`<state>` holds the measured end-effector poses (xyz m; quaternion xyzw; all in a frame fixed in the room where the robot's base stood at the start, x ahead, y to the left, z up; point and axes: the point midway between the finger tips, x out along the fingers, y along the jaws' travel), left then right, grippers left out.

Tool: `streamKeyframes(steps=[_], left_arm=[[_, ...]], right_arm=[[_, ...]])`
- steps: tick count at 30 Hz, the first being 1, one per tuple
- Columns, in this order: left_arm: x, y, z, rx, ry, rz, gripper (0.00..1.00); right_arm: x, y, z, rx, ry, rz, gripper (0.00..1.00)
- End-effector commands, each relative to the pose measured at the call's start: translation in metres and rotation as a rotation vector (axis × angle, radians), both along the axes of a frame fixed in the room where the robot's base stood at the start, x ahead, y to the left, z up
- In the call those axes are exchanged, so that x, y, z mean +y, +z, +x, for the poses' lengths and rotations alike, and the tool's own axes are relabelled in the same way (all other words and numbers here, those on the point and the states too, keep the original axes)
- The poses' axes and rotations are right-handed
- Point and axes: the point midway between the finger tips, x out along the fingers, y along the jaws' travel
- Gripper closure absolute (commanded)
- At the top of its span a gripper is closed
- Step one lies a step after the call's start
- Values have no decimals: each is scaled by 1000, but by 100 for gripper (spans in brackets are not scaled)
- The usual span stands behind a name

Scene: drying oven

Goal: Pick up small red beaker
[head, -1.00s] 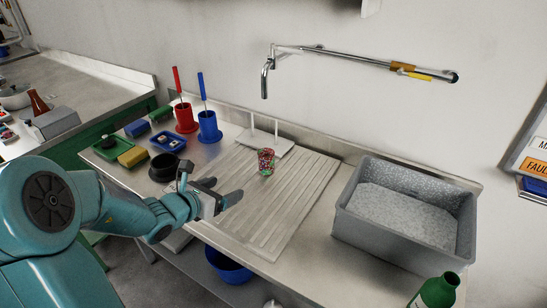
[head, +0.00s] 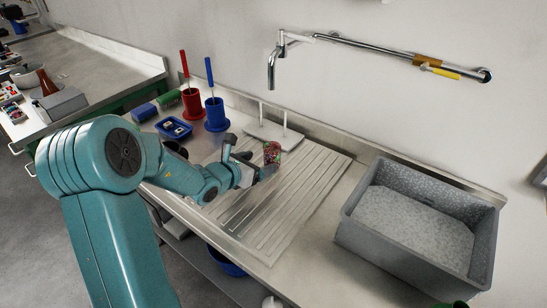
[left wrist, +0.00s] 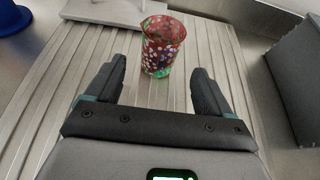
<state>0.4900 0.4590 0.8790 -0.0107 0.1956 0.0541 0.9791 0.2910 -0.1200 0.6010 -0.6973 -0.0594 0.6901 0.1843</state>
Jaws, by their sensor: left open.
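The small red beaker (head: 272,153) is red with a speckled, multicoloured pattern and stands upright on the ribbed drainboard (head: 300,205). In the left wrist view the beaker (left wrist: 161,48) is just beyond the fingertips, roughly centred between them, with green near its base. My left gripper (head: 252,165) is open and empty, close in front of the beaker; its two fingers also show spread apart in the left wrist view (left wrist: 157,75). I cannot tell from the head view whether a finger touches the beaker. My right gripper is not in view.
A white stand with two pegs (head: 272,133) is right behind the beaker. Red (head: 192,103) and blue (head: 215,115) holders with brushes stand to the left. A grey sink (head: 415,225) is at right, and a faucet (head: 272,65) hangs above.

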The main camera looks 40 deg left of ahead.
Motion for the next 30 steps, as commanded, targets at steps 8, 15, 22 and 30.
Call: streamKeyframes(steps=[8, 15, 22, 30], left_arm=[[3, -11, 28, 1, 0, 0, 18], [7, -25, 63, 1, -1, 0, 18], [9, -29, 75, 1, 1, 0, 18], [9, -29, 74, 1, 1, 0, 67]], right_arm=[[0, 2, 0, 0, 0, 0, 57], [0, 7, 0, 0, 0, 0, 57], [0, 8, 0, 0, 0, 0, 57], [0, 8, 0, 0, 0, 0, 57]])
